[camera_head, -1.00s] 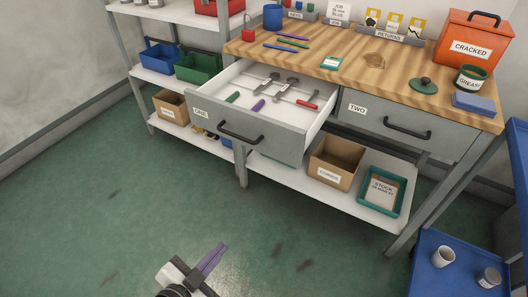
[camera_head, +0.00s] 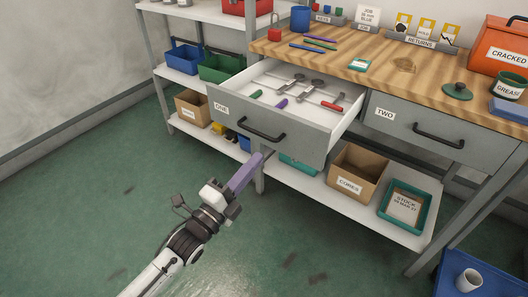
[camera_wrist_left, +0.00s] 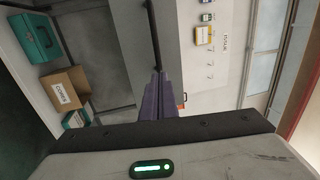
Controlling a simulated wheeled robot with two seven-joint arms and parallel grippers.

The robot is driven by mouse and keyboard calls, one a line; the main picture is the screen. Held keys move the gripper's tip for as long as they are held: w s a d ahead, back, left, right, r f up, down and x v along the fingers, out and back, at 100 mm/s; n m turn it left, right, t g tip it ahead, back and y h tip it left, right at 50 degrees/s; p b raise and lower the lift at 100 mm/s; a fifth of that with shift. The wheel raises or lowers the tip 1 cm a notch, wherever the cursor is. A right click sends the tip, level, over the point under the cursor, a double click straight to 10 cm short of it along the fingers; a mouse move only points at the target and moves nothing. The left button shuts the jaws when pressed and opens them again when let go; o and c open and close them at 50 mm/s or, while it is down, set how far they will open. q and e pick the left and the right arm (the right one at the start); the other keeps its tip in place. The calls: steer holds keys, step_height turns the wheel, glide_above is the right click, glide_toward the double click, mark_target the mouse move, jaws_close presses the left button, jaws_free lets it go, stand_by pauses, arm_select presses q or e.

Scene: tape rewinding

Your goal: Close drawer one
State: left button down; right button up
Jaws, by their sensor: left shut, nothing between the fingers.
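Drawer one (camera_head: 227,118), a grey drawer labelled ONE with a dark bar handle (camera_head: 250,133), is pulled out from the wooden-topped bench. Inside lie several tools, among them ones with green, purple and red handles. My left gripper (camera_head: 258,157) has purple fingers, shut and empty, just below and in front of the drawer front in the head view. In the left wrist view its fingers (camera_wrist_left: 158,85) point toward the dark handle (camera_wrist_left: 152,35). I cannot tell whether they touch the drawer. My right gripper is not in view.
Drawer two (camera_head: 400,128) is shut, to the right. A shelving rack with blue (camera_head: 184,58) and green bins stands left. The floor in front is open.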

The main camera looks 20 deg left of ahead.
arm_select(q)
steer(key=shift+x, duration=2.45)
